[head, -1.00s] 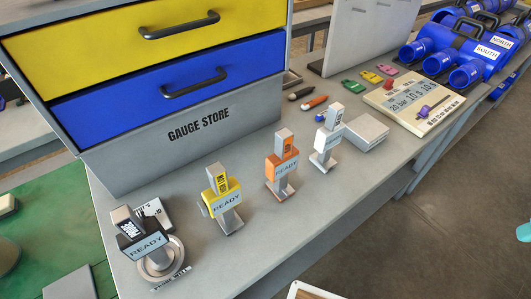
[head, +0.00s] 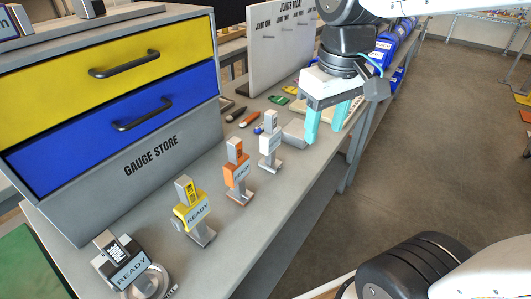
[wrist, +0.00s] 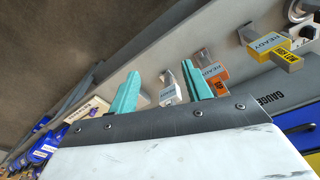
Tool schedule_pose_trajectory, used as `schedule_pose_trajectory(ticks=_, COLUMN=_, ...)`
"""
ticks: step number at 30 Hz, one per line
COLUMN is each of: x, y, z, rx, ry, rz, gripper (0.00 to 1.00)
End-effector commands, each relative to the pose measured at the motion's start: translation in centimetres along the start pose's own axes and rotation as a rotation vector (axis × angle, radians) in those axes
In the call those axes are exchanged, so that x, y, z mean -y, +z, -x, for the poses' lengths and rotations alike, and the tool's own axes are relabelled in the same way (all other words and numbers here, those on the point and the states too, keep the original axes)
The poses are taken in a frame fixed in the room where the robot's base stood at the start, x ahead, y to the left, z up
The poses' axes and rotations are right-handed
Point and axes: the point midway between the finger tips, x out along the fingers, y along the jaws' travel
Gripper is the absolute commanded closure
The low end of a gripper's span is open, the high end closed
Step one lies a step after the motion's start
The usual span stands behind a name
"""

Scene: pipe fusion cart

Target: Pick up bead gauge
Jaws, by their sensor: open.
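Several gauges stand in a row on the grey bench, and I cannot read which is the bead gauge. They are a black one (head: 118,262), a yellow one (head: 192,212), an orange one (head: 237,172) and a white one (head: 269,143). My gripper (head: 326,120) is open and empty, with teal fingers, above the bench to the right of the white gauge. In the wrist view my gripper (wrist: 160,72) has the white gauge (wrist: 170,90) showing between its fingers, with the orange gauge (wrist: 211,71) beside the right finger.
The gauge store (head: 150,150), with yellow and blue drawers, stands behind the gauges. Small coloured tools lie farther back before an upright board (head: 277,55). Open floor (head: 420,150) lies to the right of the bench.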

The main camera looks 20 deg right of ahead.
Motion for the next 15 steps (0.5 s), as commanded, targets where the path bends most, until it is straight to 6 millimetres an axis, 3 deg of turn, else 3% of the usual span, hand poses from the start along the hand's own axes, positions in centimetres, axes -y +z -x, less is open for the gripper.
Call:
schedule_pose_trajectory(ticks=3, x=-0.3, y=-5.0, z=-0.1, rx=0.025, ry=-0.007, rz=0.103, gripper=0.51)
schedule_pose_trajectory(ticks=9, x=-0.5, y=-12.5, z=-1.6, rx=0.053, ry=-0.019, rz=0.264, gripper=0.51)
schedule_pose_trajectory(ticks=15, x=-0.4, y=-17.1, z=-3.3, rx=0.069, ry=-0.028, rz=0.369, gripper=0.51)
